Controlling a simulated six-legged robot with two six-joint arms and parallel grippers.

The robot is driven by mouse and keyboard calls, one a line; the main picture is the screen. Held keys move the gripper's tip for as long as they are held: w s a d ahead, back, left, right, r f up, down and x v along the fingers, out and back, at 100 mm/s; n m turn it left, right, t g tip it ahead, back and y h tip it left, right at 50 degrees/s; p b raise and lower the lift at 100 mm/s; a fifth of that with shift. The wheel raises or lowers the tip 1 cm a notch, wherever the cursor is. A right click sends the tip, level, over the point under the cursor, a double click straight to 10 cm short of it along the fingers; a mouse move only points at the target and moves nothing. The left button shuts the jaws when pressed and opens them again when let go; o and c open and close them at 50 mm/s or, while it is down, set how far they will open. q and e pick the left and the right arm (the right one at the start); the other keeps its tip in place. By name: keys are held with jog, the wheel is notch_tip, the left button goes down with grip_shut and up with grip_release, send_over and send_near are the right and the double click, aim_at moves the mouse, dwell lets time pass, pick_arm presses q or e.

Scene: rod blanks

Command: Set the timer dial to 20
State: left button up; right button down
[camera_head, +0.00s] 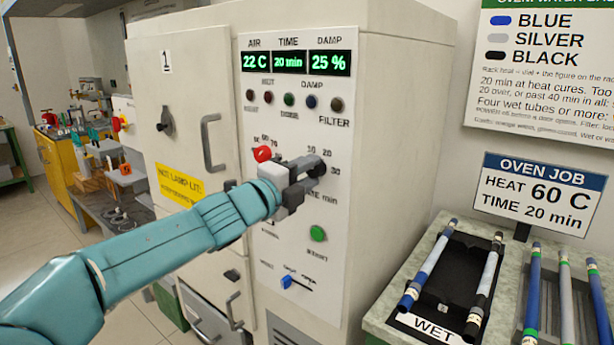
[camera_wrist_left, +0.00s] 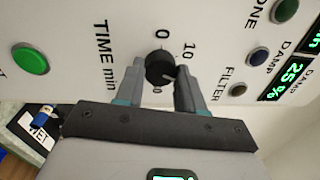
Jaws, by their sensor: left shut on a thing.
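The timer dial (camera_head: 319,169) is a small black knob on the oven's white front panel. In the left wrist view the dial (camera_wrist_left: 160,67) sits between the two grey fingers of my left gripper (camera_wrist_left: 160,85), with "0" and "10" printed near it and "TIME min" to its left. My left gripper (camera_head: 308,172) is shut on the dial. The time display (camera_head: 289,62) reads 20 min. The dial's pointer mark is hard to make out, and part of the scale is hidden by the gripper. My right gripper is out of view.
A red knob (camera_head: 262,154) is left of my gripper. A green button (camera_head: 317,233) and a blue slider (camera_head: 286,282) are below. The oven job sign (camera_head: 541,194) reads 60 C, 20 min. Tubes lie on a counter with a black WET tray (camera_head: 447,286) at right.

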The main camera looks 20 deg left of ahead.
pick_arm(q)
jog(key=shift+m, duration=1)
jog(key=o, duration=1)
jog(key=v, duration=1.6)
jog(key=shift+s+a+b, duration=0.15)
jog(key=shift+b, duration=0.25)
